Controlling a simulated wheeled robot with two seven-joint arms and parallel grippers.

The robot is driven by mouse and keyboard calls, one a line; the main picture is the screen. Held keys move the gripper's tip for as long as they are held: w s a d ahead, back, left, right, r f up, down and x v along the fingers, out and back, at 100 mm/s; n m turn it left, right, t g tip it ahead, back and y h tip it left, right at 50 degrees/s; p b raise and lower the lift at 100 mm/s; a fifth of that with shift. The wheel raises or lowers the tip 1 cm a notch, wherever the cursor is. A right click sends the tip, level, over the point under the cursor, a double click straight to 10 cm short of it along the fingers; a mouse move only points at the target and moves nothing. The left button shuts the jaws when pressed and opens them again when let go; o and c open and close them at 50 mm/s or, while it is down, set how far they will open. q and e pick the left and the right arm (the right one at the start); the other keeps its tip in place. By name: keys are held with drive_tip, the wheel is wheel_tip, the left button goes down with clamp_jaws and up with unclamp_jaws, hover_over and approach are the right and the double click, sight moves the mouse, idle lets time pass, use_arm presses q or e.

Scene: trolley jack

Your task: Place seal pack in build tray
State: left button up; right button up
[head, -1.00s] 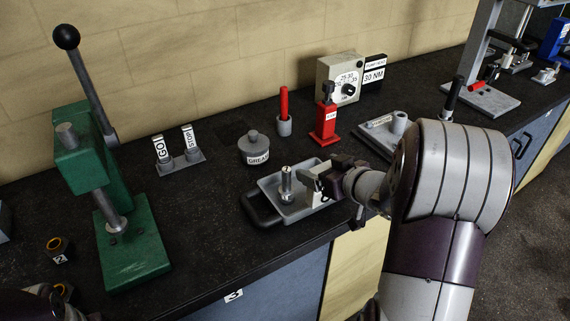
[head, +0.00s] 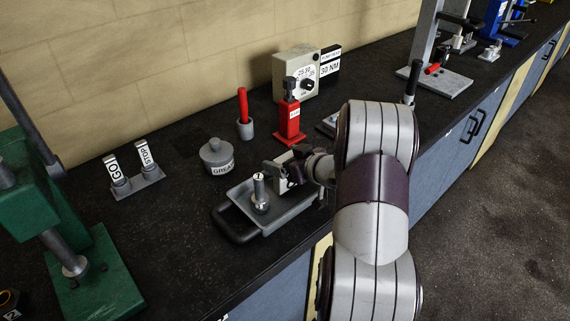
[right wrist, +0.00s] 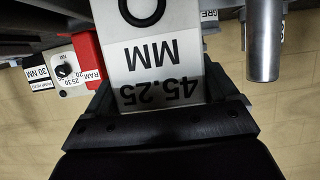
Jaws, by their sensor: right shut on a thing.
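The build tray (head: 287,216) is a shallow grey tray with a black handle on the bench. A metal stepped post (head: 260,193) stands in it, and a metal cylinder (right wrist: 262,45) shows at the upper right of the right wrist view. My right gripper (head: 287,173) is over the tray's back right part, shut on the seal pack (head: 283,184). In the right wrist view the pack (right wrist: 155,65) is a pale card marked "45.25 MM" with a black ring, between the fingers. Whether its lower edge touches the tray is unclear. My left gripper is out of view.
GO/STOP blocks (head: 134,169) and a green press (head: 95,275) are at left. The bench's front edge is close to the tray.

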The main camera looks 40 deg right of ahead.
drive_tip(key=shift+w+f, duration=0.1)
drive_tip(key=shift+f, duration=0.65)
drive_tip(key=shift+f, duration=0.1)
drive_tip(key=o, duration=0.8)
drive_tip(key=shift+r, duration=0.25)
drive_tip(key=v, duration=1.2)
